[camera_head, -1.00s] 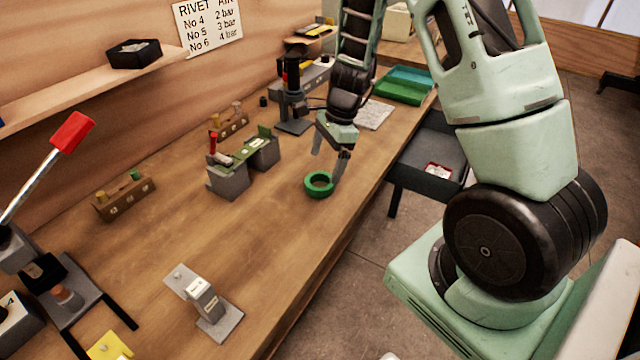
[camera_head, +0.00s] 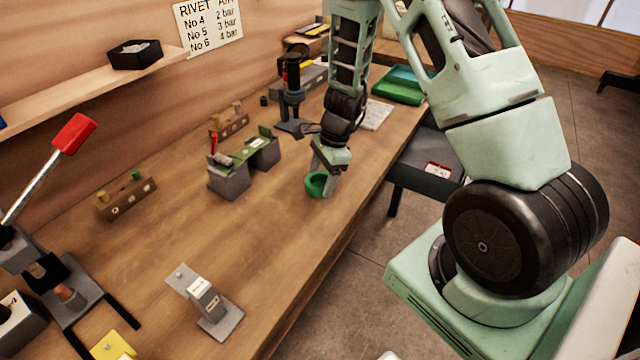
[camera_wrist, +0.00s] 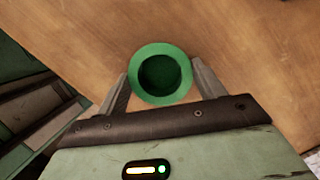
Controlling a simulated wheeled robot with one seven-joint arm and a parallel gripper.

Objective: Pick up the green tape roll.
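The green tape roll (camera_head: 315,185) lies flat on the wooden workbench (camera_head: 230,260), close to its right edge. In the wrist view the roll (camera_wrist: 160,97) shows as a green ring with a dark hole, between the two grey fingers of my gripper (camera_wrist: 160,84). The fingers stand apart, one on each side of the roll. A narrow gap seems to show on the right; on the left the finger is very close, and contact cannot be told. In the head view my gripper (camera_head: 322,180) is down at the roll and partly hides it.
A grey block fixture with a green strip (camera_head: 245,152) stands left of the roll, and a black press (camera_head: 292,100) behind it. A paper sheet (camera_head: 376,115) and green trays (camera_head: 402,84) lie farther back. A grey label stand (camera_head: 205,300) is in front. Bench around the roll is clear.

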